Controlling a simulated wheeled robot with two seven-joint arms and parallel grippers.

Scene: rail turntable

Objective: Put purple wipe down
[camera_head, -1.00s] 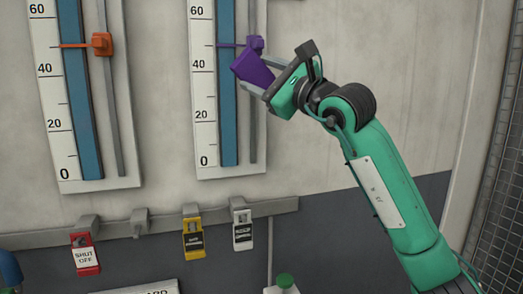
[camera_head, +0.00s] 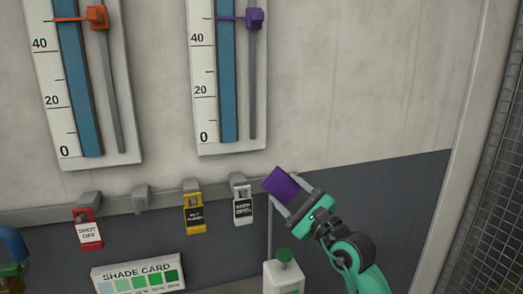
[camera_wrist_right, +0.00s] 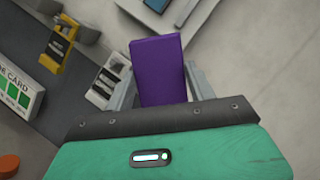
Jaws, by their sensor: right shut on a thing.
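The purple wipe (camera_head: 279,184) is a flat purple block. My right gripper (camera_head: 284,194) is shut on it and holds it in the air, tilted, just right of the white tag in the head view. In the right wrist view the wipe (camera_wrist_right: 160,72) stands out between the two fingers of my right gripper (camera_wrist_right: 158,88). A purple slider (camera_head: 254,18) sits on the right gauge. My left gripper is not in view; only a blue part shows at the left edge.
A rail (camera_head: 115,206) on the wall carries red (camera_head: 88,230), yellow (camera_head: 194,213) and white (camera_head: 243,207) tags. The wall at right is bare.

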